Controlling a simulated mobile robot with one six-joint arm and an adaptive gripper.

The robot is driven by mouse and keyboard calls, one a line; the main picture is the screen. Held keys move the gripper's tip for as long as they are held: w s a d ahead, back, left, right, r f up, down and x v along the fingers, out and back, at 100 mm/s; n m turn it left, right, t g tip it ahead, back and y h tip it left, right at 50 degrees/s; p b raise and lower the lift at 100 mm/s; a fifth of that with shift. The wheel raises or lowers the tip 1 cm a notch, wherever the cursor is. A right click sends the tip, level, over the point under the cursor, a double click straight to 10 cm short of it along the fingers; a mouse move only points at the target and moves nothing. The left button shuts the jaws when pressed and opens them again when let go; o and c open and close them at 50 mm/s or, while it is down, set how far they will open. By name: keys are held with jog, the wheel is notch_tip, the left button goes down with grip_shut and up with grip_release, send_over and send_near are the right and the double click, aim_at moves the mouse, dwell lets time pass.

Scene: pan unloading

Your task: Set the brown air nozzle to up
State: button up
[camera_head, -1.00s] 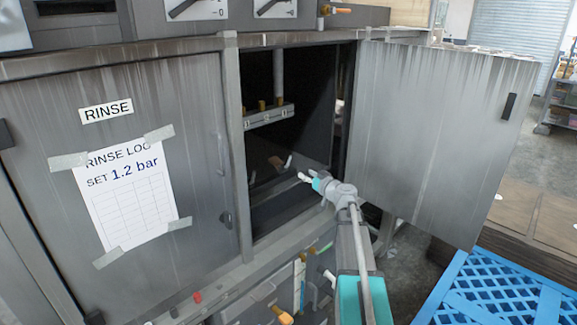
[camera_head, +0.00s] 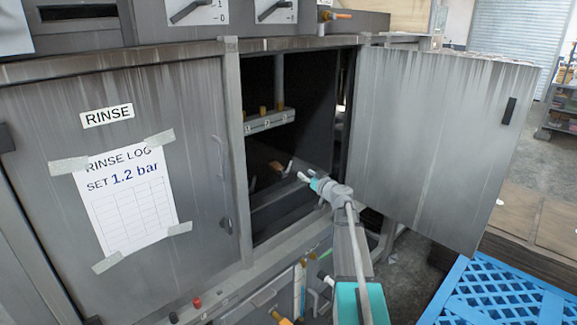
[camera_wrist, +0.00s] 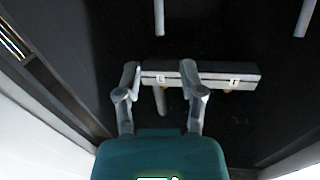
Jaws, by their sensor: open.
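The open cabinet bay (camera_head: 300,125) holds a grey bar (camera_head: 268,122) with small numbered labels. Brown-gold stubs (camera_head: 263,109) stand on top of it; I cannot tell which is the air nozzle or how it is set. A small brown piece (camera_head: 276,165) shows lower in the dark. My gripper (camera_head: 297,172) reaches into the bay opening, below and right of the bar, open and apparently empty. In the wrist view my gripper (camera_wrist: 160,78) has its fingers spread, with the labelled bar (camera_wrist: 222,75) behind them. A grey rod (camera_wrist: 160,102) shows between the fingers.
The bay's door (camera_head: 435,140) stands open on the right. A closed door (camera_head: 120,190) marked RINSE, with a taped log sheet, is on the left. A blue crate (camera_head: 500,295) is at lower right. Knobs and fittings (camera_head: 283,319) sit below the bay.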

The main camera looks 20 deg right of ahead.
jog(key=w, duration=0.3)
jog(key=w+a, duration=0.1)
jog(key=w, duration=0.6)
jog(key=shift+w+a, duration=0.15)
jog(key=shift+a, duration=0.2)
grip_shut()
